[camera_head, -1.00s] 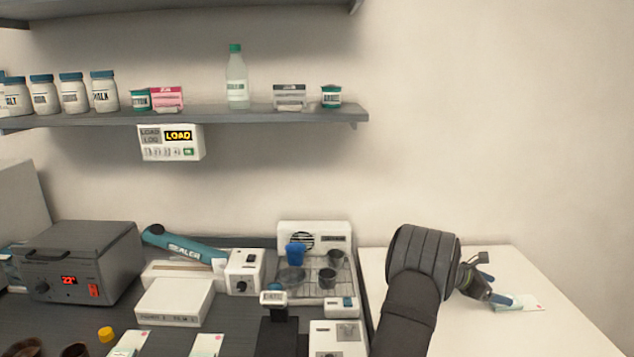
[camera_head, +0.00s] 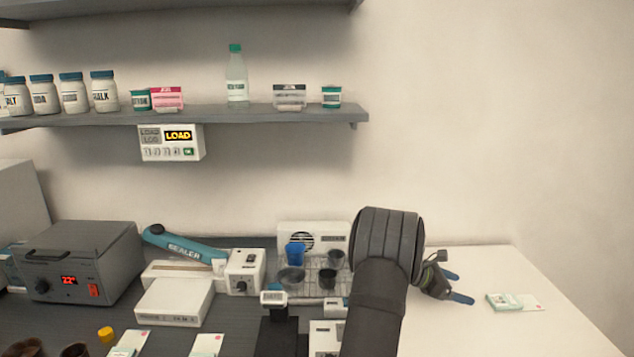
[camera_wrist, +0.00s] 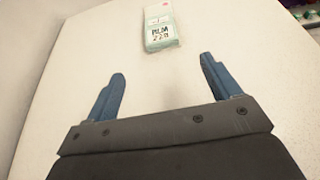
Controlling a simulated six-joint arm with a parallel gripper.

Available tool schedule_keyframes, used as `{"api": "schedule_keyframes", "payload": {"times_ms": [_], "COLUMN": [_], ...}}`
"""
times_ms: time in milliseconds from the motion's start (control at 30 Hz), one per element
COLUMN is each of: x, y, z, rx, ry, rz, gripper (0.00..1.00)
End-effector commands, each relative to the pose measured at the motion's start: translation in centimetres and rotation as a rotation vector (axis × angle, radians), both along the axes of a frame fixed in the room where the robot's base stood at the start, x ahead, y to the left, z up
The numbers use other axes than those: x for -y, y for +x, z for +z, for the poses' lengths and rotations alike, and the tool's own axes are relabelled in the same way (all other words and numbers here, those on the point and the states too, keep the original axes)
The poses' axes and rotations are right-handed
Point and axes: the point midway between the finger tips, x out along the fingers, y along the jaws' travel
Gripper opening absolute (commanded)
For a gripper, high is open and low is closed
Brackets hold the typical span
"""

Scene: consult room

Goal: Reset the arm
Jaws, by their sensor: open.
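My gripper (camera_head: 460,286) is open and empty, its blue fingers spread apart above the white table. In the wrist view my gripper (camera_wrist: 165,85) shows both blue fingertips with nothing between them. A small white and green packet with a card (camera_head: 513,302) lies on the table to the right of the gripper. In the wrist view the packet (camera_wrist: 160,32) lies beyond the fingertips, apart from them, with dark lettering on its label. My arm hides part of the counter behind it.
A drying rack (camera_head: 318,275) with several cups stands left of my arm. A sealer (camera_head: 190,247), white box (camera_head: 175,302) and grey heater unit (camera_head: 85,262) stand further left. A shelf (camera_head: 250,113) with jars and a bottle hangs above. The white table (camera_head: 500,265) is mostly clear.

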Motion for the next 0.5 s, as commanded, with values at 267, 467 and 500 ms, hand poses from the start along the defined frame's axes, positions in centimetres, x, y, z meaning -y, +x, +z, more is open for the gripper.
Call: {"api": "schedule_keyframes", "payload": {"times_ms": [267,467,500], "x": [6.0,9.7,10.5], "y": [-0.2,-0.2,-0.2], "z": [-2.5,-4.1,-4.4], "rx": [-0.002,-0.003,-0.001], "ry": [0.0,0.001,0.0], "rz": [-0.007,-0.006,-0.006], "gripper": [0.82,0.82,0.82]}}
